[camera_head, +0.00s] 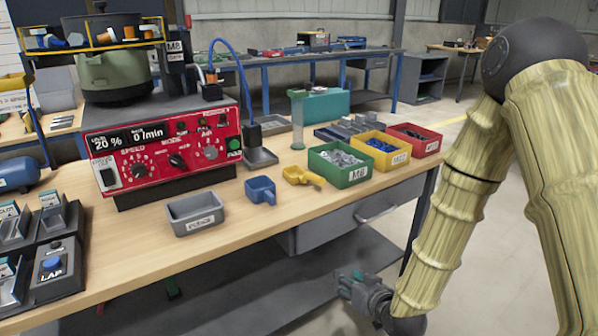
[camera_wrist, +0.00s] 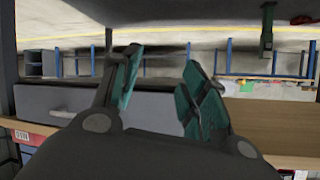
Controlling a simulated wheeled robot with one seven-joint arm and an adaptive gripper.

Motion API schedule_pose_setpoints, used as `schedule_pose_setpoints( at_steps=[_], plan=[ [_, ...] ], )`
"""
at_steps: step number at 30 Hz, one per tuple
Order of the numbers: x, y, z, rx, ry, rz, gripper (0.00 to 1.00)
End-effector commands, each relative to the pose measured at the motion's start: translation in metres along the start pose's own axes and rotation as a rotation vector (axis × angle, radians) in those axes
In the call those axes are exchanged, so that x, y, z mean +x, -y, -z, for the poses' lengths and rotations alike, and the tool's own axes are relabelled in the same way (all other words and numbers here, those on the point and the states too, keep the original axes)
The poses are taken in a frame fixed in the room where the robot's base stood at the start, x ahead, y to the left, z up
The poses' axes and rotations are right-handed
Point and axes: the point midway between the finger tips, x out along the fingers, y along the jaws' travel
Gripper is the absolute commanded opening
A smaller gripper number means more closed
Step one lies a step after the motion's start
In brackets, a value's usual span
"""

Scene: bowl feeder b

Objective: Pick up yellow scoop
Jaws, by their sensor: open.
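The yellow scoop (camera_head: 303,177) lies on the wooden workbench, between a blue scoop (camera_head: 260,190) on its left and the green bin on its right. My gripper (camera_head: 352,280) is below and in front of the bench top in the head view, low and to the right of the scoop, well apart from it. In the wrist view my gripper (camera_wrist: 160,92) has its two green-padded fingers spread with nothing between them. The scoop does not show in the wrist view.
A green bin (camera_head: 340,177), yellow bin (camera_head: 381,160) and red bin (camera_head: 416,147) stand at the bench's right end. A grey tray (camera_head: 196,222) sits left of the scoops. A red control box (camera_head: 160,158) is behind. A grey drawer (camera_head: 355,215) hangs under the bench's front edge.

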Motion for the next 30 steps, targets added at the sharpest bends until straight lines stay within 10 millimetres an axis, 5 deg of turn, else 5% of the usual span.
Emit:
schedule_pose_setpoints(
  at_steps=[1,3,6,10,16,30],
  plan=[
    [-0.001,0.013,0.044,-0.015,-0.074,0.03,0.44],
    [-0.003,0.028,0.091,-0.034,-0.166,0.072,0.44],
    [-0.01,0.05,0.148,-0.058,-0.276,0.125,0.44],
    [-0.019,0.069,0.197,-0.081,-0.374,0.174,0.44],
    [-0.021,0.082,0.224,-0.094,-0.428,0.203,0.44],
    [0.024,0.092,0.245,-0.093,-0.429,0.202,0.44]
  ],
)
